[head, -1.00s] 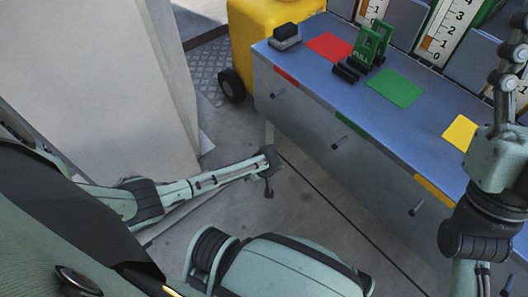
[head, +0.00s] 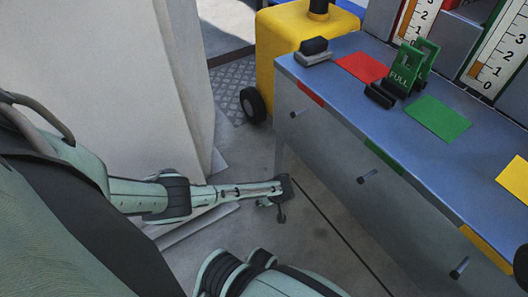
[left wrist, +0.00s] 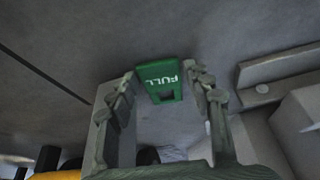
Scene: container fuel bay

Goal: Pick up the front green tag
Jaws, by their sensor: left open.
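In the head view two green tags stand one behind the other in a black holder (head: 379,95) on the blue-topped cabinet. The front tag (head: 401,72) reads FULL; the rear tag (head: 427,52) is partly hidden. My left gripper (head: 283,203) is low over the floor, left of the cabinet front and well apart from these tags. In the left wrist view my left gripper (left wrist: 162,105) is open. A green tag marked FULL (left wrist: 160,80) shows upside down between its fingers, with visible gaps on both sides. I cannot place this tag in the head view. My right gripper is out of view.
The cabinet (head: 330,135) has drawers with protruding handles. Red (head: 361,67), green (head: 438,118) and yellow (head: 514,179) patches mark its top. A dark block on a grey base (head: 314,52) sits at the left end, near a yellow wheeled unit (head: 281,40). A pale panel (head: 100,80) stands left.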

